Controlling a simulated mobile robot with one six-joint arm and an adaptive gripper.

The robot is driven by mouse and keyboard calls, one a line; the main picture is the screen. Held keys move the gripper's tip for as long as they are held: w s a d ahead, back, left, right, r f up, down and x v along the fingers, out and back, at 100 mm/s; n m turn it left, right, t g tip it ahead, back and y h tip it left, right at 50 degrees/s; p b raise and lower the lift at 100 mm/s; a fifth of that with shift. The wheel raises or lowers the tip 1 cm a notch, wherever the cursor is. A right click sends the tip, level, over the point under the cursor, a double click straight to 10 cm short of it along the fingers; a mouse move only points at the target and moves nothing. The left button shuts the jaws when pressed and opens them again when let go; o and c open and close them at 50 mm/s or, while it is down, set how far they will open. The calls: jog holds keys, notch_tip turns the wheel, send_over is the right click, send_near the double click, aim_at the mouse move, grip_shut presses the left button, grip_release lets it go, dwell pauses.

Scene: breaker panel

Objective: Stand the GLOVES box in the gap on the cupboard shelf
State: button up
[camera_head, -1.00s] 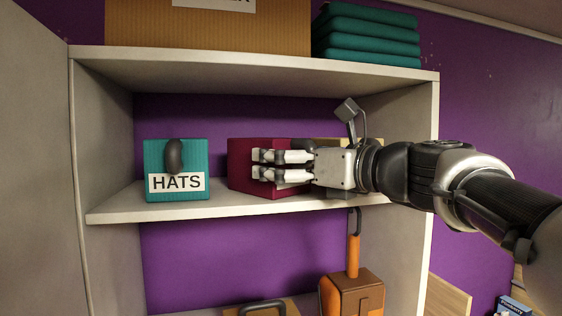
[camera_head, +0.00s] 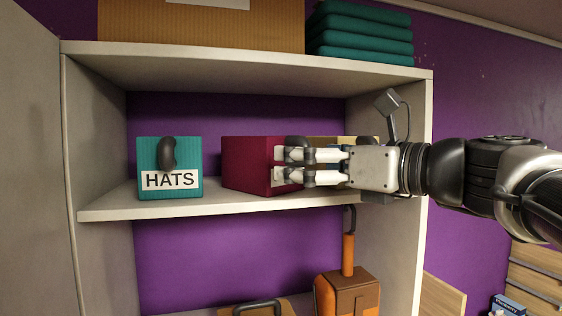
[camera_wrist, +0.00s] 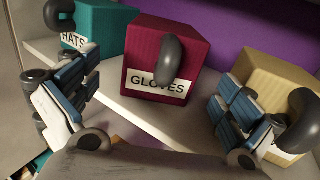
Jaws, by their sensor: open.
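The dark red GLOVES box (camera_head: 246,165) stands upright on the cupboard shelf (camera_head: 150,211), between the teal HATS box (camera_head: 187,157) and a yellow-tan box. In the wrist view the GLOVES box (camera_wrist: 150,50) shows its label and dark handle facing me. My gripper (camera_head: 284,163) is open and empty in front of it, at its right side in the head view. In the wrist view the fingers are spread wide, with the box beyond and between them. The yellow-tan box (camera_wrist: 275,80) is partly covered by the right finger; its label is mostly hidden.
The shelf above holds a large cardboard box (camera_head: 200,28) and folded teal cloths (camera_head: 360,35). An orange-brown bag (camera_head: 346,292) stands below. A gap shows between the HATS and GLOVES boxes. The cupboard's right side wall (camera_head: 418,120) is close to my arm.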

jog(key=s+d+b, duration=0.1)
jog(key=s+d, duration=0.1)
jog(key=s, duration=0.7)
jog(key=shift+d+r, duration=0.2)
jog(key=shift+r, duration=0.05)
jog(key=shift+w, duration=0.15)
jog(key=w, duration=0.3)
jog(key=w+a+p, duration=0.1)
jog(key=w, duration=0.2)
jog(key=w+a, duration=0.1)
jog(key=w, duration=0.2)
jog(key=shift+w+a+f, duration=0.2)
jog(key=shift+w+a, duration=0.2)
jog(key=shift+a, duration=0.1)
jog(key=shift+d+f, duration=0.1)
